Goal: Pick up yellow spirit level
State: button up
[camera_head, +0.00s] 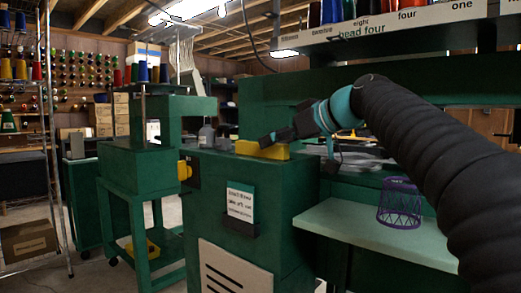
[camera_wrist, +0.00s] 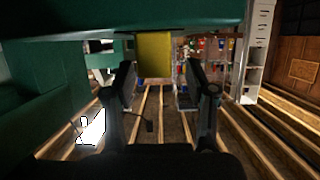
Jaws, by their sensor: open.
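The yellow spirit level (camera_head: 262,150) lies on top of the green cabinet in the head view, near its front edge. My gripper (camera_head: 274,137) is just above and beside it, coming in from the right. In the wrist view, which looks upside down, the yellow level (camera_wrist: 154,55) shows end-on between the two fingers of my open gripper (camera_wrist: 160,92), toward their tips. The fingers stand apart from it on both sides. Whether any finger touches the level I cannot tell.
The level rests on the green cabinet (camera_head: 250,190), which has a sign on its front. A purple wire basket (camera_head: 399,203) stands on a pale shelf (camera_head: 375,232) at right. Bottles (camera_head: 206,135) stand behind the level. A green machine frame (camera_head: 160,130) is at left.

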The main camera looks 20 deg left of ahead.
jog(key=x, duration=0.5)
jog(key=shift+w+r+p, duration=0.2)
jog(key=shift+r+p, duration=0.1)
jog(key=shift+p, duration=0.05)
grip_shut()
